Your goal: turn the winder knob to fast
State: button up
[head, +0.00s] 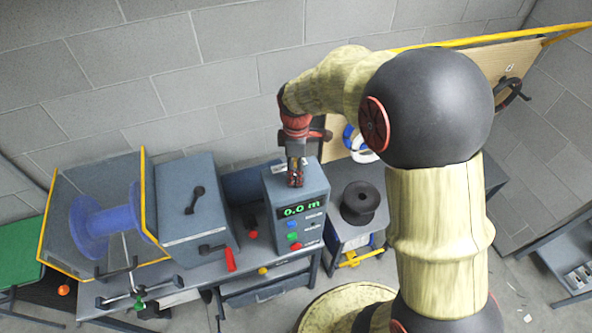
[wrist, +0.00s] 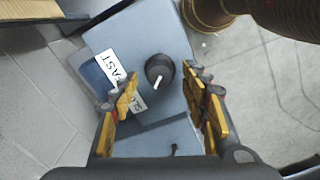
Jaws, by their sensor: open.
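The winder knob (wrist: 160,69) is round and black with a white pointer line, on top of a grey-blue control box (wrist: 145,35). In the wrist view its pointer faces down and slightly left. A white label strip (wrist: 112,66) beside it reads FAST at its upper end; its lower end is partly hidden by a finger. My gripper (wrist: 160,88) is open, with yellow-padded fingers on either side of the knob in the picture, apart from it. In the head view my gripper (head: 295,180) is over the box top (head: 313,178) and hides the knob.
The box front has a green display (head: 299,210) reading 0.0 m and several coloured buttons. Left of it stand a grey machine housing (head: 190,200) and a blue spool (head: 103,222) in a yellow-edged guard. A black spool (head: 360,203) stands to the right. A block wall is behind.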

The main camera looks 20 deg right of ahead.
jog(key=shift+f, duration=0.65)
jog(key=c, duration=0.3)
jog(key=c, duration=0.8)
jog(key=shift+c, duration=0.3)
